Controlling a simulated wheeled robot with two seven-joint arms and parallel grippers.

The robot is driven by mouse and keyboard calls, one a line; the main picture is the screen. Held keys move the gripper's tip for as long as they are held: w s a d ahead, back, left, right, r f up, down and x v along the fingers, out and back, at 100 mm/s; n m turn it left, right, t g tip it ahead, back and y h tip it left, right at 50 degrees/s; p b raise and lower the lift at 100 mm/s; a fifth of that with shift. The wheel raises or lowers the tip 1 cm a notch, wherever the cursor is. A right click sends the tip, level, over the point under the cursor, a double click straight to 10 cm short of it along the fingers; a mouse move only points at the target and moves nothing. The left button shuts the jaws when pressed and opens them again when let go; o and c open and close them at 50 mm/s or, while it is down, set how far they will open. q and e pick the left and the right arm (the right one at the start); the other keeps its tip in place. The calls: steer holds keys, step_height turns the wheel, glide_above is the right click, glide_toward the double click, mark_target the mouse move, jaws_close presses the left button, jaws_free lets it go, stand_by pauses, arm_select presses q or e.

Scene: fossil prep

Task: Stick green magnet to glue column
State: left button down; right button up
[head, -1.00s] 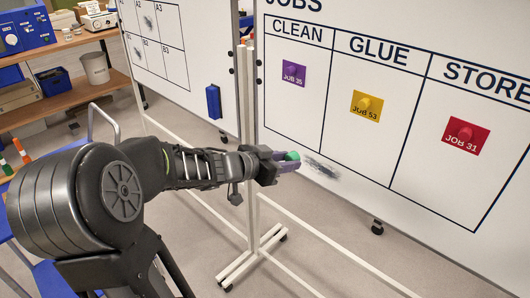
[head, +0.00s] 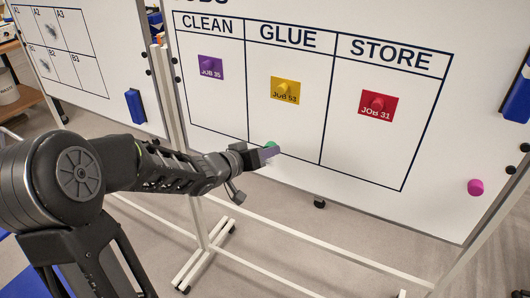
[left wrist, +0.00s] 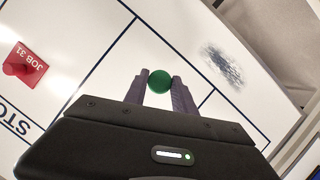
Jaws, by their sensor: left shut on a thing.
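My left gripper (head: 270,151) is shut on the green magnet (head: 270,145). It holds the magnet low in front of the board, by the lower left end of the GLUE column (head: 297,130) as seen in the head view. In the left wrist view the round green magnet (left wrist: 159,81) sits between the two purple-grey fingertips (left wrist: 160,84), with the board's lines behind it. I cannot tell whether it touches the board. The GLUE column holds a yellow JOB 53 card (head: 285,95) with a yellow magnet. My right gripper is not in view.
A purple JOB 35 card (head: 210,68) is under CLEAN and a red JOB 31 card (head: 377,106) under STORE. A pink magnet (head: 475,187) sits at the lower right of the board. A grey smudge (left wrist: 222,66) marks the board. The GLUE column is bare below its card.

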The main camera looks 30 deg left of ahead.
mark_target(271, 142)
arm_select(q)
steer(key=shift+w+p, duration=0.55)
steer(key=shift+w, duration=2.2)
steer(key=shift+p, duration=0.4)
steer(key=c, duration=1.6)
jaws_free()
steer(key=c, duration=0.3)
